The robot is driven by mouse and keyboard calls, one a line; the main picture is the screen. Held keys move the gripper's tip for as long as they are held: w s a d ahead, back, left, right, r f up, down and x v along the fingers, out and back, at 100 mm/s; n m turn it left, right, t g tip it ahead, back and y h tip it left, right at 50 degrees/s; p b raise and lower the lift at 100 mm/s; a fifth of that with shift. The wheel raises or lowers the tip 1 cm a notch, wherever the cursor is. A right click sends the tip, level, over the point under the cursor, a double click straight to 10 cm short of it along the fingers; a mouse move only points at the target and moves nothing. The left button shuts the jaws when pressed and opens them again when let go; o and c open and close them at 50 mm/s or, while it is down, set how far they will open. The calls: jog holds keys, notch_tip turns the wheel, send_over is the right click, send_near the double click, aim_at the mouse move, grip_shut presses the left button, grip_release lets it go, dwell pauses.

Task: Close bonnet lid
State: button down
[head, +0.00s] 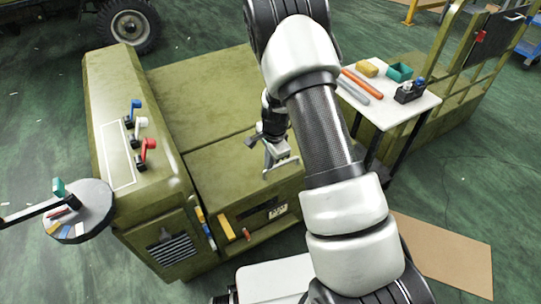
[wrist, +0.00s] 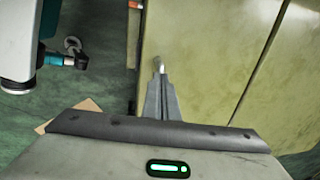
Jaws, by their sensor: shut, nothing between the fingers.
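The bonnet lid (head: 222,168) is the flat olive-green front panel of the chassis in the head view. It lies nearly level with the panel behind it; I cannot tell whether a small gap remains under its front edge. My gripper (head: 278,158) is over the right part of the lid, partly hidden by my arm. In the wrist view my gripper (wrist: 160,68) is shut and empty, its fingertips in front of an olive-green panel (wrist: 205,50) with a dark seam. I cannot tell whether the tips touch it.
The raised left block carries blue, white and red levers (head: 148,145). A round grey tray (head: 88,208) stands at the left. A white table (head: 405,104) with tools and boxes is at the right. A brown mat (head: 440,255) lies on the green floor.

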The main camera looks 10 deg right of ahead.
jog(key=shift+w+f, duration=0.1)
jog(key=shift+f, duration=0.65)
jog(key=shift+f, duration=0.2)
jog(key=shift+s+f+b, duration=0.25)
jog(key=shift+f+b, duration=0.8)
jog(key=shift+s, duration=0.2)
jog(key=r+p, duration=0.1)
jog(key=r, duration=0.1)
jog(key=r+p, duration=0.2)
jog(key=shift+w+d+r, duration=0.1)
jog(key=shift+d, duration=0.1)
notch_tip(320, 180, up, 11)
jog(key=p, duration=0.2)
send_over(268, 179)
jog(key=s+d, duration=0.1)
jog(key=s, duration=0.2)
jog(key=shift+w+d+r, duration=0.1)
jog(key=shift+w+d, duration=0.05)
jog(key=shift+d, duration=0.05)
